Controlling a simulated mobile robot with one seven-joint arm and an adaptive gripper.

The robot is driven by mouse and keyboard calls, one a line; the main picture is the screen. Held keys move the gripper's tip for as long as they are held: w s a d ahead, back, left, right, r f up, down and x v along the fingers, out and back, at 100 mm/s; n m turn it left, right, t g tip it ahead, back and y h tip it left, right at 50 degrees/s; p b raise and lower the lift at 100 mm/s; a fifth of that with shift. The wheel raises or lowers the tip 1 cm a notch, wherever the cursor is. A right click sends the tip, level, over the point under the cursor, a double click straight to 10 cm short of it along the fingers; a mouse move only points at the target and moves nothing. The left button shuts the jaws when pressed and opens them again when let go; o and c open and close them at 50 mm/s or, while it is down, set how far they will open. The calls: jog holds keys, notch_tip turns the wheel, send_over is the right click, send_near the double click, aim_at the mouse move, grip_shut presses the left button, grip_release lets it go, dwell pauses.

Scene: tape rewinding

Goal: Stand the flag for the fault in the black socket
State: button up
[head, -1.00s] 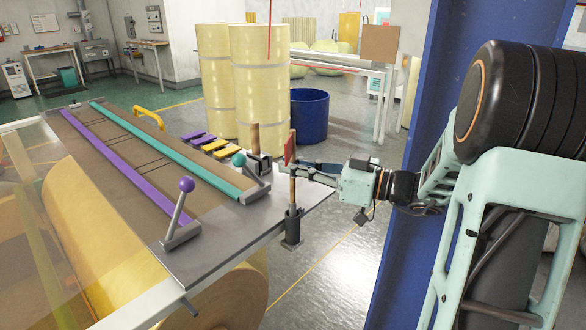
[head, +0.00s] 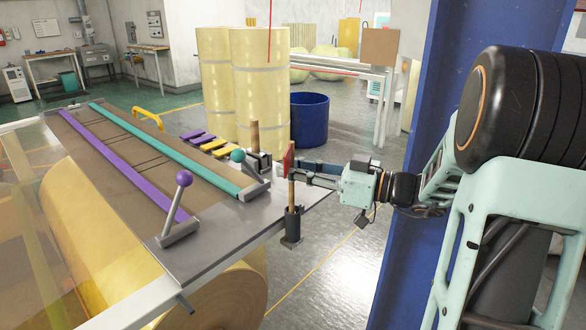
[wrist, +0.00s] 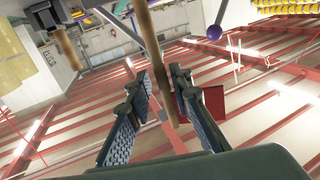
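The flag, a wooden stick (head: 291,192) with a red plate (head: 287,159) near its top, stands upright. Its lower end is inside the black socket (head: 292,224) at the machine table's right corner. My gripper (head: 296,171) is at the upper part of the stick, its fingers spread on either side. In the wrist view the stick (wrist: 157,60) passes between my parted fingers (wrist: 165,100), with gaps beside it. The red plate (wrist: 214,102) shows just right of the right finger. The socket is not clear in the wrist view.
Another wooden stick (head: 254,137) stands in a dark holder (head: 259,161) just left of the flag. A purple-knobbed lever (head: 180,205) and a teal-knobbed lever (head: 238,156) are on the table. Several coloured strips (head: 214,146) lie behind. A blue column (head: 415,200) rises near my arm.

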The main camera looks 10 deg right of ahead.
jog(key=shift+o, duration=0.6)
jog(key=v, duration=0.7)
jog(key=shift+d, duration=0.2)
jog(key=shift+s, duration=0.2)
